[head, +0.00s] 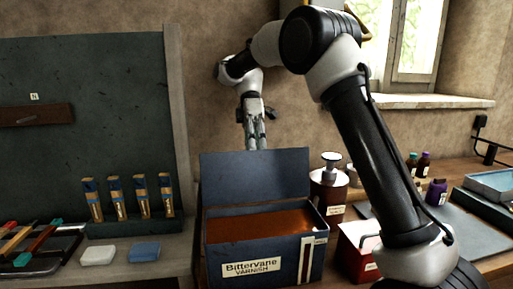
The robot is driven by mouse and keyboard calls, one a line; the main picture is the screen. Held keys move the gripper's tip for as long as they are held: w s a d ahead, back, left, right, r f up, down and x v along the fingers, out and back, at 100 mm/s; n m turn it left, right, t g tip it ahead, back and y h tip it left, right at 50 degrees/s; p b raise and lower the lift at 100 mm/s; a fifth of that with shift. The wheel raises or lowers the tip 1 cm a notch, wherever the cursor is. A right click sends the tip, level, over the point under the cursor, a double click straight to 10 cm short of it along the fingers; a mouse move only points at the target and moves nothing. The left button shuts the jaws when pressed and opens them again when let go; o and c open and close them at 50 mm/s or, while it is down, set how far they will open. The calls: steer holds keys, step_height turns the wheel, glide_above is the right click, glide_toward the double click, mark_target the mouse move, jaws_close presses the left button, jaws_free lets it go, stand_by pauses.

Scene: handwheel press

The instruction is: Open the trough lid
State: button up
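The trough (312,262) is a dark blue box labelled "Bittervane Varnish", standing on the bench in the lower middle of the head view. Its lid (255,177) stands raised, nearly upright, along the back edge. A reddish-brown surface (255,230) shows inside the trough. My gripper (257,145) points down at the top edge of the lid, on its far side. The lid's edge hides the lowest part of the fingertips, so I cannot tell whether they touch the lid. The fingers look close together, but their gap is unclear.
A brown bottle with a pale top (328,190) and a red box (354,251) stand right of the trough. Several upright blue-and-tan tubes (128,198) stand left, above a white block (98,255) and a blue block (144,251). My arm crosses the right side.

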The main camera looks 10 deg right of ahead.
steer(key=o, duration=0.3)
steer(key=shift+s+a+f, duration=0.1)
steer(key=shift+s+f, duration=0.15)
steer(key=shift+f, duration=0.75)
steer(key=shift+r, duration=0.1)
steer(key=shift+c, duration=0.2)
steer(key=shift+r, duration=0.1)
